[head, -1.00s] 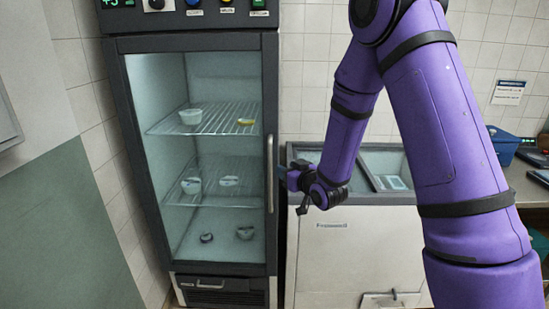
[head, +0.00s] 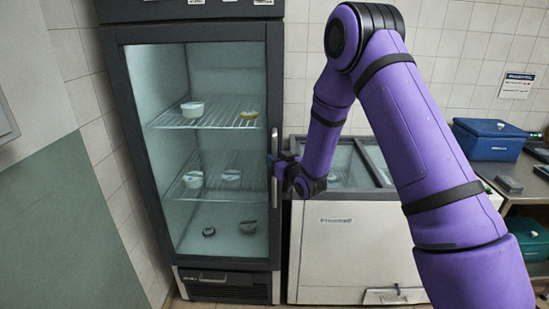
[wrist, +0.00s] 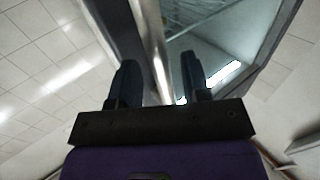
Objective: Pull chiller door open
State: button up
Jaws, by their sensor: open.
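The chiller (head: 120,160) stands upright at the left in the head view, its glass door (head: 185,235) shut. The vertical metal door handle (head: 275,150) runs along the door's right edge. My gripper (head: 272,168) is at the handle, about mid-height. In the wrist view the handle (wrist: 152,50) passes between the two fingers of my gripper (wrist: 160,78). The fingers are open, with a gap on the right side of the handle. Whether a finger touches the handle I cannot tell.
A white chest freezer (head: 345,245) with a glass top stands right of the chiller. Farther right, a counter (head: 520,190) holds a blue box (head: 490,138). A wall closes off the left side.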

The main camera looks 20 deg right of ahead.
jog(key=shift+x, duration=0.8)
grip_shut()
